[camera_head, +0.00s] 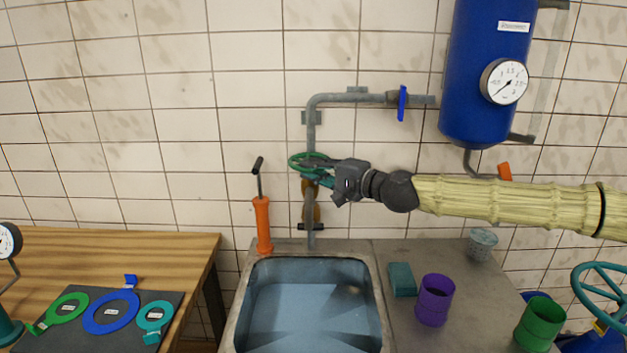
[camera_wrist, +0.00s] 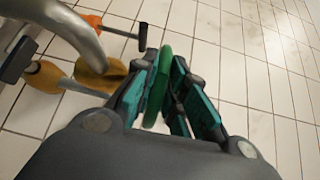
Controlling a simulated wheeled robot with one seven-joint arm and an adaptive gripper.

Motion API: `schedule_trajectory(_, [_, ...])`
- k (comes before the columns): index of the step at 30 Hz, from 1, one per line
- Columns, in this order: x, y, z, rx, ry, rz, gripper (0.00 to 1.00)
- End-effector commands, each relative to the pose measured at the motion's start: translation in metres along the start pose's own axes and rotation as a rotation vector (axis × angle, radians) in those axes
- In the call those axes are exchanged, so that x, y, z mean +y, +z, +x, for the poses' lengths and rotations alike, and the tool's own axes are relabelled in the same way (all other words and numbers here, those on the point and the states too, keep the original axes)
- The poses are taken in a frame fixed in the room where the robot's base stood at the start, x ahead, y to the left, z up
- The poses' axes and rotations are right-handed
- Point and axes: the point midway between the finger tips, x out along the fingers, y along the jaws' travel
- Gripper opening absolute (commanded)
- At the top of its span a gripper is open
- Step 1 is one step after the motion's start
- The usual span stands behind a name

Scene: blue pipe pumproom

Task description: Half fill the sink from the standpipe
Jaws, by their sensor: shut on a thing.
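The grey standpipe (camera_head: 311,230) comes down the tiled wall to the back edge of the sink (camera_head: 249,300). A green handwheel (camera_head: 296,160) sits on its brass-coloured valve body (camera_head: 306,214). My gripper (camera_head: 322,170) reaches in from the right and is shut on the rim of the handwheel. In the wrist view the green rim (camera_wrist: 158,88) lies between my two teal fingers (camera_wrist: 164,75). The sink's inside looks blue-grey with a bright reflection, and dark shapes show toward its front; I cannot tell the water level. No stream shows.
An orange hand pump (camera_head: 263,225) stands at the sink's back left. A teal block (camera_head: 402,280), purple cup (camera_head: 435,300), green cup (camera_head: 538,325) and grey cup (camera_head: 482,244) stand right of the sink. Above are a blue-handled valve (camera_head: 402,103) and a blue tank (camera_head: 487,60) with a gauge.

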Motion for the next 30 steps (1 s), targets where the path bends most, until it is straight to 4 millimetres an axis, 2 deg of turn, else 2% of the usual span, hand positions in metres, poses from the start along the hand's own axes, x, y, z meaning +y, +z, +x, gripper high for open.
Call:
schedule_trajectory(1, [0.009,-0.003,-0.001,-0.02,0.0,-0.003,0.0])
schedule_trajectory(4, [0.009,-0.005,-0.002,-0.068,0.001,-0.006,0.0])
schedule_trajectory(18, [0.006,-0.013,-0.006,-0.283,0.01,-0.016,0.0])
schedule_trajectory(30, [0.003,-0.017,-0.008,-0.388,0.014,-0.023,0.0])
